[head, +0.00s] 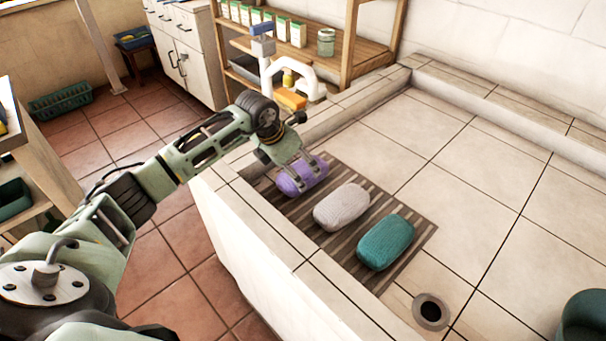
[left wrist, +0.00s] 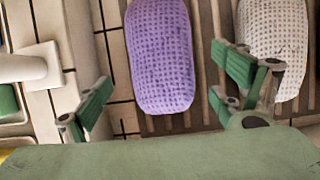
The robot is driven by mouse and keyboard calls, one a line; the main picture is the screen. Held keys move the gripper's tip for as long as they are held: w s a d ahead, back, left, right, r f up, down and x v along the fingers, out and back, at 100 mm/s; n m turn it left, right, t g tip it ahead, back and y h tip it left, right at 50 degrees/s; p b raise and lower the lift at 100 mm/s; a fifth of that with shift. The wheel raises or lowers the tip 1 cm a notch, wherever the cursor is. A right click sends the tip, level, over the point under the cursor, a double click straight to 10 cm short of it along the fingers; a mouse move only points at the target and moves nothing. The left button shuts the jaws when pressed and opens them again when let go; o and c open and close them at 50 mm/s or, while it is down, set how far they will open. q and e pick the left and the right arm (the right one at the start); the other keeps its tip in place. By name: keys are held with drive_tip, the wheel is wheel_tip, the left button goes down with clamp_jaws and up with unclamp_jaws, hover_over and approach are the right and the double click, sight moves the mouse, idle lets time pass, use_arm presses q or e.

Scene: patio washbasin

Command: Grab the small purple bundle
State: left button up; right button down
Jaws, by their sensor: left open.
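The small purple bundle (head: 301,177) lies on a striped slatted mat (head: 335,243) at its far left end. It is a rounded, woven-looking pad. My left gripper (head: 302,176) is over the purple bundle, and its fingers partly cover it in the head view. In the left wrist view the purple bundle (left wrist: 161,55) lies ahead between the two spread green-padded fingers of the left gripper (left wrist: 165,95). Neither finger visibly touches it there. My right gripper is in neither view.
A grey-white bundle (head: 342,207) lies next to the purple one, close to one finger in the left wrist view. A teal bundle (head: 386,242) lies beyond it. A white faucet (head: 292,75) stands behind.

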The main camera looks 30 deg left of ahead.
sight(300, 170)
use_arm(q)
drive_tip(key=x, duration=0.4)
drive_tip(key=shift+w+d+f+p, duration=0.15)
drive_tip(key=shift+w+d+p, duration=0.15)
drive_tip(key=shift+w, duration=0.25)
drive_tip(key=c, duration=1.4)
